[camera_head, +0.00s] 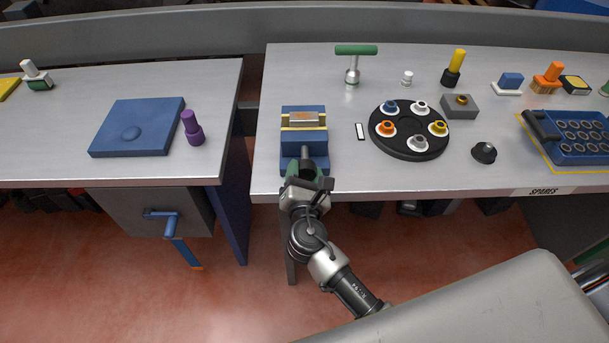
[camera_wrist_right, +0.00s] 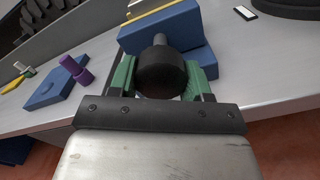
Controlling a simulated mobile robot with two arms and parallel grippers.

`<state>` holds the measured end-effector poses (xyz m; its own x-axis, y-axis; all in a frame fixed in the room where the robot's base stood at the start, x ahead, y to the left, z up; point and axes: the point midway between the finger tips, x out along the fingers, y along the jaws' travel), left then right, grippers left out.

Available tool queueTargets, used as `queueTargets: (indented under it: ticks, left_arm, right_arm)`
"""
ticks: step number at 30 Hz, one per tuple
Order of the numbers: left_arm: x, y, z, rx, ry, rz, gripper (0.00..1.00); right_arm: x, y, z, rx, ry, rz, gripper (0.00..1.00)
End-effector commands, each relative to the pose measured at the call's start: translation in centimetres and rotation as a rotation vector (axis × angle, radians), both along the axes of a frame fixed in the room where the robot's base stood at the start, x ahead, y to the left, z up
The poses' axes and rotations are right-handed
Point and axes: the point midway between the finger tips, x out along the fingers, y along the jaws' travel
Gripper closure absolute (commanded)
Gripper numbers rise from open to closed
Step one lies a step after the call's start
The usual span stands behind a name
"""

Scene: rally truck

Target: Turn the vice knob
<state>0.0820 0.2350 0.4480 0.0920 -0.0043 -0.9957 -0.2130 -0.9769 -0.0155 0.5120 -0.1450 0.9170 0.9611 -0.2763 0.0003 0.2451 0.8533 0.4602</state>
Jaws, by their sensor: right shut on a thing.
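The blue vice (camera_head: 304,130) stands at the front left of the right-hand table, with a metal block (camera_head: 304,119) between its yellow-edged jaws. Its dark round knob (camera_wrist_right: 163,72) faces the table's front edge. My right gripper (camera_head: 307,172) reaches the knob from the front. In the right wrist view its green fingers (camera_wrist_right: 162,78) are shut on the knob, one on each side. In the head view the gripper hides part of the knob. My left gripper is not in view.
A black disc (camera_head: 408,150) with several coloured pieces lies right of the vice. A green-handled tool (camera_head: 356,62) stands behind it. A gap separates the left table, which holds a blue plate (camera_head: 137,128) and a purple peg (camera_head: 192,128).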

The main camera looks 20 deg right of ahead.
Motion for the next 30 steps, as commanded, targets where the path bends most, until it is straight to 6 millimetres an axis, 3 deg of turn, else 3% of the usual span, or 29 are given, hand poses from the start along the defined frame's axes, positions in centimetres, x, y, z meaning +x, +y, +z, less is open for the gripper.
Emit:
queueTargets:
  ticks: [12, 28, 29, 30]
  left_arm:
    - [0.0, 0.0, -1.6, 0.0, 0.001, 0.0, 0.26]
    - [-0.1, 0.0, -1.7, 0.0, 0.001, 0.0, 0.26]
    - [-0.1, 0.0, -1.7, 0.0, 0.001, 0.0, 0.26]
    - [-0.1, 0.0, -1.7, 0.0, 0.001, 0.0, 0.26]
  right_arm:
    - [0.0, 0.1, -0.1, 0.194, -0.054, 0.0, 0.75]
    - [-0.1, 0.1, -0.1, 0.221, -0.06, 0.0, 0.75]
    - [-0.1, 0.1, -0.1, 0.221, -0.06, 0.0, 0.48]
    - [0.0, 0.1, -0.1, 0.221, -0.06, 0.0, 0.42]
